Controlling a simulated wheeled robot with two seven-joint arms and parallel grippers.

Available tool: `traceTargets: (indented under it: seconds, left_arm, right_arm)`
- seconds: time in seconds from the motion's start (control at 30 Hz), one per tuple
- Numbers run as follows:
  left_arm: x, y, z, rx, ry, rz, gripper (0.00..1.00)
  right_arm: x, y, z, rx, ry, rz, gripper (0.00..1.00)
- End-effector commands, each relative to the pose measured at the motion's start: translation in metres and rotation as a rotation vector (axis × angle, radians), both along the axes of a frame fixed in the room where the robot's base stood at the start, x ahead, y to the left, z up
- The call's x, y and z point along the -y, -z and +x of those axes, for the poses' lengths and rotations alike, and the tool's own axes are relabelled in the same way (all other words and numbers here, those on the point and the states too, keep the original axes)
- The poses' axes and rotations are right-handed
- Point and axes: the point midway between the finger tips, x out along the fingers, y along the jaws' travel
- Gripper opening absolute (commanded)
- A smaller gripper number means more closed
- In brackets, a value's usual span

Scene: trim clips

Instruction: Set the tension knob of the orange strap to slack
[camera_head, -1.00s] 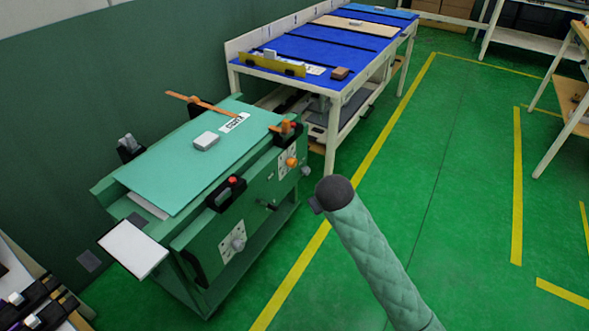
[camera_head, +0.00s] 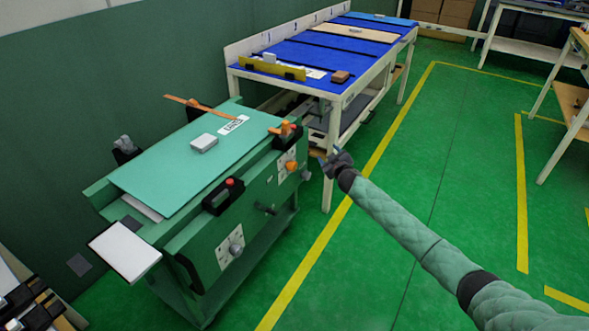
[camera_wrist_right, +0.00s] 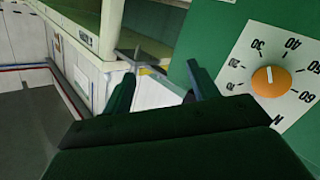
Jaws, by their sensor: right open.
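The orange tension knob (camera_head: 291,166) sits on a white dial plate on the front face of the green cart, below the orange strap's buckle. In the right wrist view the orange knob (camera_wrist_right: 271,81) is at the right, with numbers printed around it and a pale pointer mark pointing up. The orange strap (camera_head: 278,130) shows at the right end of the green panel, and its loose end (camera_head: 190,103) sticks out at the far side. My right gripper (camera_head: 328,160) is open and empty, to the right of the knob and apart from it. My left gripper is not in view.
The cart also carries a black clamp with a red button (camera_head: 229,182) and a second dial with a grey knob (camera_head: 235,249). A small grey block (camera_head: 204,143) lies on the green panel (camera_head: 165,180). A blue-topped table (camera_head: 315,55) stands behind. Green floor is open at right.

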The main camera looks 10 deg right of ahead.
Motion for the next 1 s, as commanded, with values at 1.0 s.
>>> traceTargets:
  seconds: [1.0]
  left_arm:
    - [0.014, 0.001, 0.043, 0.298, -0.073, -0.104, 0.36]
  right_arm:
    - [-0.092, 0.038, -0.048, -0.201, -0.663, 0.636, 0.59]
